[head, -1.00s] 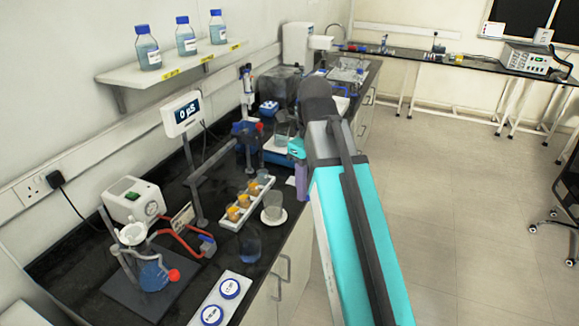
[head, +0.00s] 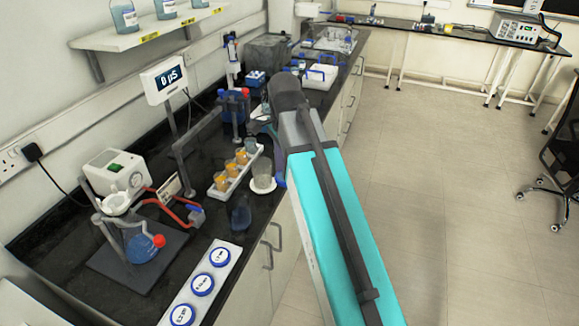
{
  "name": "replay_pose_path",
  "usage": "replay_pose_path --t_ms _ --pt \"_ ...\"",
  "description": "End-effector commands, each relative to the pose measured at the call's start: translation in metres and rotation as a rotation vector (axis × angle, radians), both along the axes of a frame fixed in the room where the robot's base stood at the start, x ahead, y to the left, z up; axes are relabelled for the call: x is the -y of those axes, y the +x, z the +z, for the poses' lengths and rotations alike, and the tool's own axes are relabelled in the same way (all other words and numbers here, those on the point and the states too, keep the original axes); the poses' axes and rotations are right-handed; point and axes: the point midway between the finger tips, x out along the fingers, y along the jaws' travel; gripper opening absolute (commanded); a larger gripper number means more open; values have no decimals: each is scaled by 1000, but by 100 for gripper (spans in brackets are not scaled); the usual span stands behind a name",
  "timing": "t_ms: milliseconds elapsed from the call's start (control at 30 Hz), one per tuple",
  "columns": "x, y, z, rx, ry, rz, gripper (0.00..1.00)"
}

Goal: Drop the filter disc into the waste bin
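I cannot make out a filter disc or a waste bin in the head view. A white funnel (head: 117,203) stands above a flask of blue liquid (head: 142,249) at the left of the bench; whether a disc lies in the funnel is too small to tell. My teal and grey arm reaches up along the bench's right edge. My gripper is hidden behind the arm, so I cannot see whether it holds anything.
The black bench (head: 60,232) carries a pump box (head: 117,172), a rack of orange-filled beakers (head: 240,165), a glass beaker (head: 263,174) on a white disc, and a white block with blue caps (head: 203,285).

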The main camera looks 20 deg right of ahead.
Motion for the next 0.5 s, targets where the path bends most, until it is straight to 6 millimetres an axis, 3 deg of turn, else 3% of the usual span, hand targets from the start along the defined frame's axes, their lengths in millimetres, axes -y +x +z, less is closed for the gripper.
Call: replay_pose_path --t_ms 500 --pt "-16 13 -61 -1 1 621 24"
